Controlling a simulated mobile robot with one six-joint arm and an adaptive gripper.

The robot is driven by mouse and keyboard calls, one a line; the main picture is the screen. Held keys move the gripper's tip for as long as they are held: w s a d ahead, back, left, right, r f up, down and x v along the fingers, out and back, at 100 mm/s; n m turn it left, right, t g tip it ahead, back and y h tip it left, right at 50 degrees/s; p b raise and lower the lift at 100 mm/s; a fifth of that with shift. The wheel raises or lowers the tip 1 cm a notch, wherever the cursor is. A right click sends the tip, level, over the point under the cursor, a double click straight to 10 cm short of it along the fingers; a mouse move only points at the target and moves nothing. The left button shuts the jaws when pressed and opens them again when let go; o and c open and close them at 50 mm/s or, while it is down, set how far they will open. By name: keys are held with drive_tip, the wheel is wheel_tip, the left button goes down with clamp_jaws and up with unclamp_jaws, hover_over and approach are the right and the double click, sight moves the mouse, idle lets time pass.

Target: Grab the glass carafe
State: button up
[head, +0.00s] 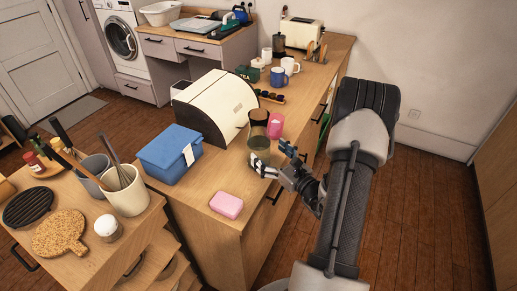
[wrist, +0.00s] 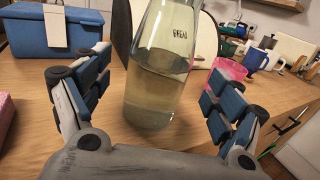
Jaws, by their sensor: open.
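The glass carafe (wrist: 158,75) stands upright on the wooden counter, partly filled with a pale yellowish liquid. In the wrist view it is between the two spread fingers of my gripper (wrist: 152,115), with space on both sides. Its top is cut off by the frame's upper edge. In the head view the carafe (head: 259,131) stands in front of the bread bin, and my gripper (head: 272,160) reaches toward it from the right at low height. My gripper is open and holds nothing.
A white bread bin (head: 215,105) is behind the carafe, and a pink cup (head: 276,125) is close on its right. A blue box (head: 170,153) stands to the left and a pink block (head: 227,205) lies nearer the front. Mugs (head: 279,77) stand farther back.

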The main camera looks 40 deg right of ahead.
sight(259, 142)
drive_tip(key=shift+w+d+r+b, duration=0.15)
drive_tip(key=shift+w+b, duration=0.25)
drive_tip(key=shift+w, duration=1.1)
drive_tip(key=shift+w+d+f+b, duration=0.1)
drive_tip(key=shift+w+b, duration=0.3)
drive_tip(key=shift+w, duration=1.1)
drive_tip(key=shift+c, duration=0.2)
drive_tip(key=c, duration=1.7)
drive_tip(key=shift+r, duration=0.15)
drive_tip(key=shift+c, duration=0.8)
drive_tip(key=shift+r, duration=0.15)
